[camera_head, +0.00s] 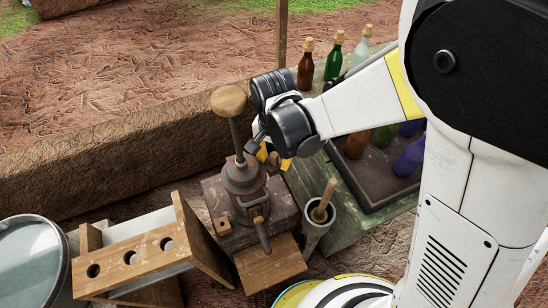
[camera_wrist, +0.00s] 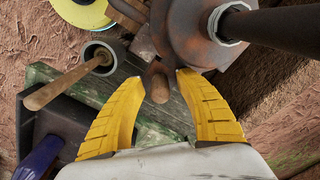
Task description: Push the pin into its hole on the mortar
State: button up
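The mortar looks like a rusty metal body (camera_head: 244,178) with a tall rod and round wooden knob (camera_head: 228,100), standing on a dark block. In the wrist view its body (camera_wrist: 190,25) is at the top right. A short brown peg (camera_wrist: 158,88), seemingly the pin, sticks out from it toward my gripper. How deep it sits and its hole cannot be seen. My gripper (camera_head: 273,155) is beside the mortar's upper right side. In the wrist view its two yellow fingers (camera_wrist: 162,79) are apart, one on each side of the peg, with gaps visible.
A grey cup (camera_head: 321,211) with a wooden pestle stands right of the mortar. A dark tray (camera_head: 372,192) of bottles lies on the green bench; more bottles (camera_head: 305,66) stand behind. A wooden rack with holes (camera_head: 130,258) is at the left. The mud wall (camera_head: 120,150) runs behind.

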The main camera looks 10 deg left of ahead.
notch_tip(320, 180, up, 12)
jog(key=shift+s, duration=0.1)
dwell(0.5)
